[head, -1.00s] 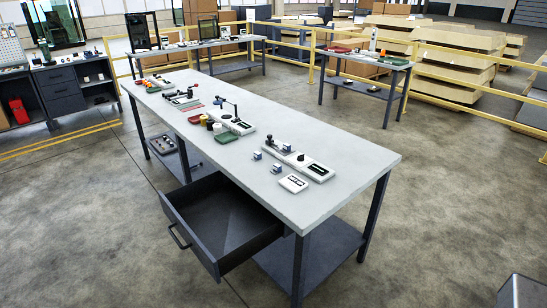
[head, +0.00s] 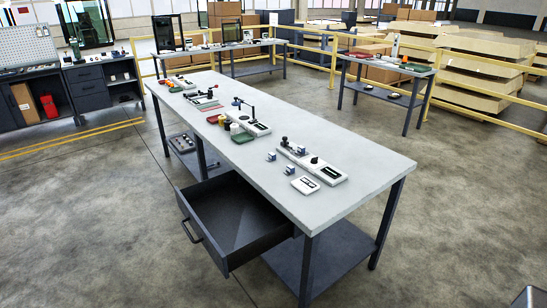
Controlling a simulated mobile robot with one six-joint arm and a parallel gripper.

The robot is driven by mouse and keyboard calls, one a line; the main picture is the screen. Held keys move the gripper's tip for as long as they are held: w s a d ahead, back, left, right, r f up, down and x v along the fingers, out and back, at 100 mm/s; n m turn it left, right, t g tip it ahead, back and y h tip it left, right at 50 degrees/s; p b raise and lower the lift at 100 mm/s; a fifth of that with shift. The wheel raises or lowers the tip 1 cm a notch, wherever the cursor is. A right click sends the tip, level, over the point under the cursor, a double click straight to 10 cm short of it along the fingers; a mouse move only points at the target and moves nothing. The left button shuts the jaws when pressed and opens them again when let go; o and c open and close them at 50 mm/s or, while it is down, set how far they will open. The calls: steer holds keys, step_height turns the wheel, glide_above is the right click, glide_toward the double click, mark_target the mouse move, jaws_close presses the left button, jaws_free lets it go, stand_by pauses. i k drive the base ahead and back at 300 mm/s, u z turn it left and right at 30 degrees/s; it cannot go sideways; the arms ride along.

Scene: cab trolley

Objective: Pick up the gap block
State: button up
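No gripper of mine shows in the head view. The long grey workbench (head: 340,182) stands in front of me with small items along its top. Two small blue-and-white blocks, one at the left (head: 271,156) and one nearer the front edge (head: 290,169), stand apart from each other near the bench's right part. Either may be the gap block; they are too small to tell. A white flat unit with dark slots (head: 305,185) lies beside them. A longer white fixture with a black knob (head: 314,163) lies behind them.
An open, empty-looking dark drawer (head: 238,217) sticks out from the bench's near side. A lever fixture (head: 250,125), small round pots (head: 227,124) and a green piece (head: 242,138) stand further left on the bench. Yellow railings (head: 480,70) run behind.

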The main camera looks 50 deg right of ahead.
mark_target(272, 156)
steer(key=u, duration=0.05)
steer(key=i, duration=0.95)
steer(key=z, duration=0.05)
